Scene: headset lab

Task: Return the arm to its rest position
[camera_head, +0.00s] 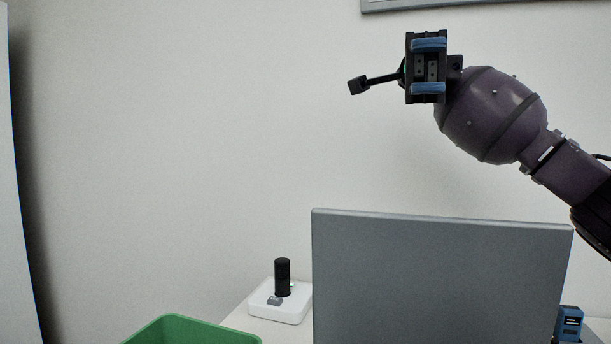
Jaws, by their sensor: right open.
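My right gripper (428,71) is raised high at the upper right, in front of the bare wall. Its two blue-padded fingers, one above the other, face the camera and stand apart with nothing between them. My right arm (492,115) comes in from the right edge, and a small dark part sticks out to the left of the gripper. The gripper is well above the grey panel and touches nothing. My left gripper is not in view.
A large grey panel (440,283) stands at the lower right. Left of it, a white base (279,307) with an upright black cylinder (282,277) sits on a white table. A green bin (190,331) shows at the bottom. A blue device (570,323) is partly hidden behind the panel.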

